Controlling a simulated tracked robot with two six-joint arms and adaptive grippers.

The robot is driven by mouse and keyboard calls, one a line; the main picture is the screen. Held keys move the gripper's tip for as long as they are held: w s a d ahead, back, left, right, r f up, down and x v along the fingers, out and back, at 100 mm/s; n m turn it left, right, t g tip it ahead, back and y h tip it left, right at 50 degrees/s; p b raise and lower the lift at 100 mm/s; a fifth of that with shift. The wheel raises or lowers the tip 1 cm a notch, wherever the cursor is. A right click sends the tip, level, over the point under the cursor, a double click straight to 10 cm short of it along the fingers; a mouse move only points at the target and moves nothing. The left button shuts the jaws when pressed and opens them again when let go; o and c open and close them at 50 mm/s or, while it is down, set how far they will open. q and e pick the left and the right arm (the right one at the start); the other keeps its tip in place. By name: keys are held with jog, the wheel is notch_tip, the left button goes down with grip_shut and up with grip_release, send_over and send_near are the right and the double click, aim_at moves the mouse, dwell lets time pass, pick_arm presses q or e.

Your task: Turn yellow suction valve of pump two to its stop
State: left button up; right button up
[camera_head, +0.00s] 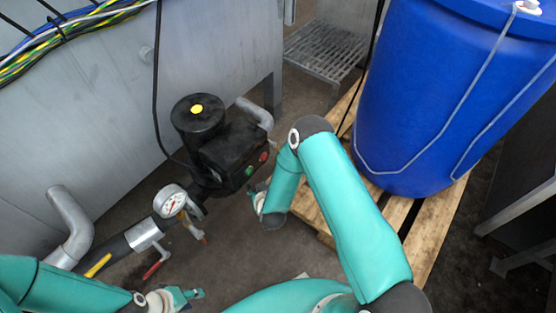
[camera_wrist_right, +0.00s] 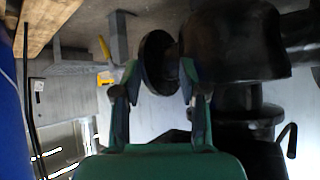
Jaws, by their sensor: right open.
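A yellow lever-like strip (camera_head: 98,265) lies along the black pipe at the lower left in the head view; I cannot tell if it is pump two's suction valve. In the right wrist view, a small yellow part (camera_wrist_right: 104,78) shows left of the fingers. My right gripper (camera_wrist_right: 159,70) is open, its fingers either side of a round black flange (camera_wrist_right: 158,62); contact is unclear. In the head view its arm reaches beside the black pump (camera_head: 225,155), and its fingers are mostly hidden. My left gripper (camera_head: 190,295) is at the bottom, below the pipe; its opening is unclear.
A pressure gauge (camera_head: 170,200) and a red lever (camera_head: 157,262) sit on the pipework. A blue drum (camera_head: 430,100) stands on a wooden pallet (camera_head: 310,210) at the right. A grey tank wall (camera_head: 90,120) and cables (camera_head: 60,40) are at the left.

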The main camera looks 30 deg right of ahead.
aim_at(277, 147)
jog(key=w+d+f+m+t+h+b, duration=0.1)
jog(key=w+d+f+t+h+b, duration=0.3)
jog(key=d+f+h+b, duration=0.45)
jog(key=b+x, duration=0.2)
jog(key=x, duration=0.3)
jog(key=b+x, duration=0.2)
jog(key=x, duration=0.3)
jog(key=b+x, duration=0.2)
jog(key=x, duration=0.4)
jog(key=shift+w+a+r, duration=0.25)
jog(key=shift+w+r, duration=0.05)
jog(key=shift+w, duration=0.05)
pick_arm(q)
notch_tip(277, 147, down, 18)
jog(key=shift+r, duration=0.15)
pick_arm(e)
grip_shut()
pick_arm(q)
jog(key=shift+a, duration=0.1)
pick_arm(e)
jog(key=shift+r+t, duration=0.1)
jog(key=shift+t, duration=0.2)
